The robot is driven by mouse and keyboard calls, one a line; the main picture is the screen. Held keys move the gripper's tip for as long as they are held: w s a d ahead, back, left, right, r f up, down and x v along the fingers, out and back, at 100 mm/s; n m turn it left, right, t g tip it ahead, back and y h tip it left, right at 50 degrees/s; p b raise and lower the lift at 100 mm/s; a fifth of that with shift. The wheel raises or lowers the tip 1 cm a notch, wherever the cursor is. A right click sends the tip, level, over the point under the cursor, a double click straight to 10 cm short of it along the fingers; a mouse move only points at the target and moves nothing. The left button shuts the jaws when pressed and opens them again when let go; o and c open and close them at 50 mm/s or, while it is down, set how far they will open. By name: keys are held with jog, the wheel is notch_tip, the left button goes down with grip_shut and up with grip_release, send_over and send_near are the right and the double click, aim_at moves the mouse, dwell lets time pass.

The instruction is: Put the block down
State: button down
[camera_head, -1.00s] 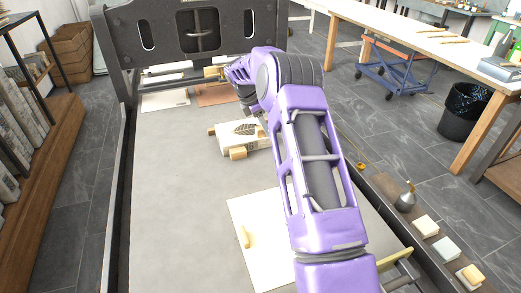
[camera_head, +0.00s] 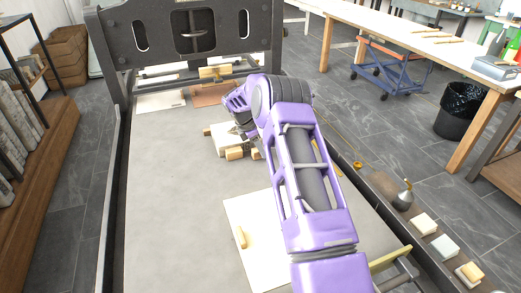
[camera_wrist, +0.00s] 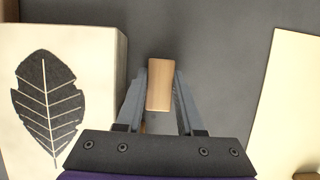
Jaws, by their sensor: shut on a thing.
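My gripper (camera_wrist: 160,98) is shut on a small wooden block (camera_wrist: 160,85), gripped between its two grey fingers. The block is beside the pale slab (camera_wrist: 62,85) with a black leaf print, apart from it in the wrist view. In the head view the held block (camera_head: 256,153) seems to be at the slab's near side, partly hidden by my arm. Another wooden block (camera_head: 235,153) sits against the slab's near side, and one (camera_head: 207,131) is at its left. I cannot tell whether the held block touches the grey bed (camera_head: 170,210).
A cream sheet (camera_head: 237,208) with a small wooden piece (camera_head: 242,237) lies nearer on the bed. A dark press frame (camera_head: 120,35) stands at the far end. A side ledge at right holds small blocks (camera_head: 445,246) and an oil can (camera_head: 404,198). The bed's left part is clear.

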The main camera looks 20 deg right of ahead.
jog(key=c, duration=0.5)
grip_release()
jog(key=shift+f, duration=0.1)
jog(key=p+v, duration=0.1)
jog(key=v, duration=1.1)
